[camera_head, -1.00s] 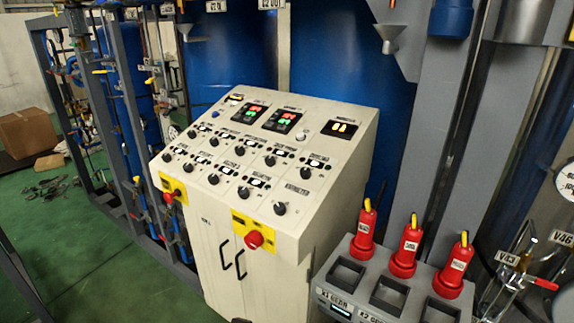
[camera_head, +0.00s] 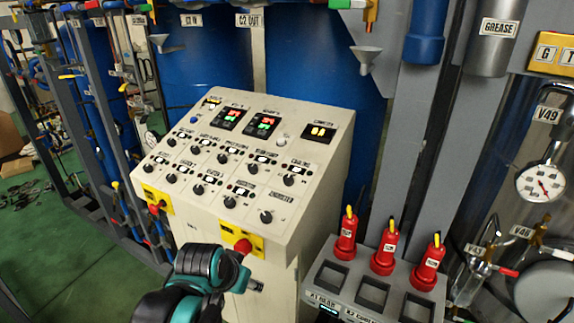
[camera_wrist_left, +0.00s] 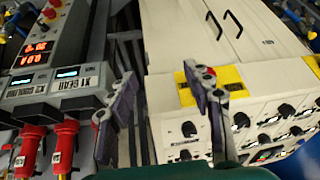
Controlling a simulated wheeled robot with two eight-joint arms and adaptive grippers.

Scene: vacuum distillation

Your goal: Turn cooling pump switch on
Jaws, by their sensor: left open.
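The slanted white control panel (camera_head: 230,150) stands in the middle of the head view, with rows of black rotary switches (camera_head: 288,181). Their labels are too small to read, so I cannot tell which is the cooling pump switch. My left gripper (camera_head: 256,286) is low in front of the panel cabinet, near the red emergency button (camera_head: 243,246) on its yellow plate. In the left wrist view the gripper (camera_wrist_left: 160,95) is open and empty. One finger overlaps the yellow plate (camera_wrist_left: 230,80), and the panel switches (camera_wrist_left: 240,119) show beyond it. My right gripper is not in view.
A grey rack (camera_head: 325,255) with red tools (camera_head: 383,248) stands right of the panel. Blue drums (camera_head: 330,60) and grey posts are behind. A pressure gauge (camera_head: 541,184) and valves are at the far right. Green floor (camera_head: 85,260) is open at the left.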

